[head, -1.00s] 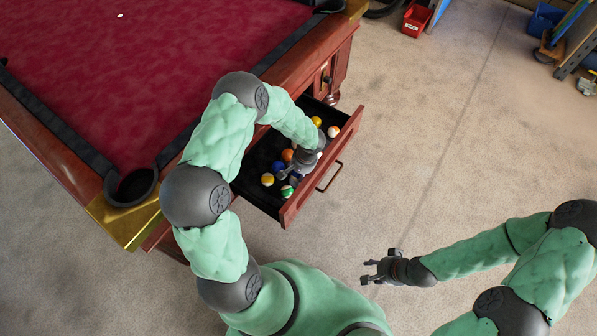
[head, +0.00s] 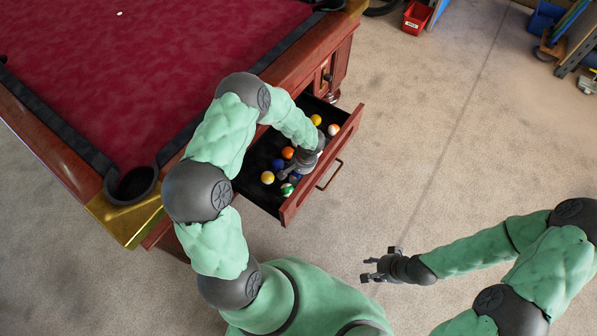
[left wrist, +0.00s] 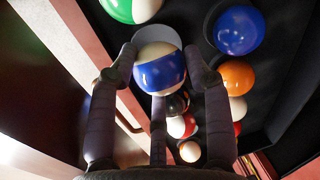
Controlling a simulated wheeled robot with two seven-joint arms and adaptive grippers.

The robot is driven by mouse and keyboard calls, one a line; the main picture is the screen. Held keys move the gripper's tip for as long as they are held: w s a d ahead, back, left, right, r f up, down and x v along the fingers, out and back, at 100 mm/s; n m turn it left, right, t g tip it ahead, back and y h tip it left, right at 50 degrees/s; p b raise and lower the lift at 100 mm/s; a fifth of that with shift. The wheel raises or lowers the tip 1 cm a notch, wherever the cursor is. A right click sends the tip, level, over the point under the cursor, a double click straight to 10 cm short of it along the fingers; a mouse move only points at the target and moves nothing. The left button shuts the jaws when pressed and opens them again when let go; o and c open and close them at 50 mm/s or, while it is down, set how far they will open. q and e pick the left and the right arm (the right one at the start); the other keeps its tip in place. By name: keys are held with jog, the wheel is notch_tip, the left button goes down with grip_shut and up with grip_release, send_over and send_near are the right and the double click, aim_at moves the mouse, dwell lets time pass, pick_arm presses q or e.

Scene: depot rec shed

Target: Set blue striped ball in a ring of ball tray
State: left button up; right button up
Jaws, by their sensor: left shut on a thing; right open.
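The blue striped ball (left wrist: 161,72), white with a broad blue band, is between the fingertips of my left gripper (left wrist: 160,60) in the left wrist view. The fingers are shut on it. In the head view my left gripper (head: 290,173) is low over the open drawer, and hand and arm hide most of the ball. A pale grey curved shape (left wrist: 154,31) shows just behind the ball; I cannot tell whether it is a ring of the ball tray. My right gripper (head: 372,268) is open and empty, above the floor at right.
The black-lined drawer (head: 247,187) holds several balls: a yellow one (head: 267,177), an orange one (head: 288,153), a green striped one (head: 287,189) and a solid blue one (left wrist: 238,30). Its wooden front (head: 322,171) bounds it.

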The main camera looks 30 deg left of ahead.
pick_arm(q)
jog(key=o, duration=1.3)
jog(key=r, duration=0.4)
jog(key=d+r, duration=0.1)
jog(key=r, duration=0.3)
jog(key=d+r, duration=0.1)
jog(key=r, duration=0.2)
jog(key=shift+w+d+r, duration=0.15)
jog(key=shift+r, duration=0.25)
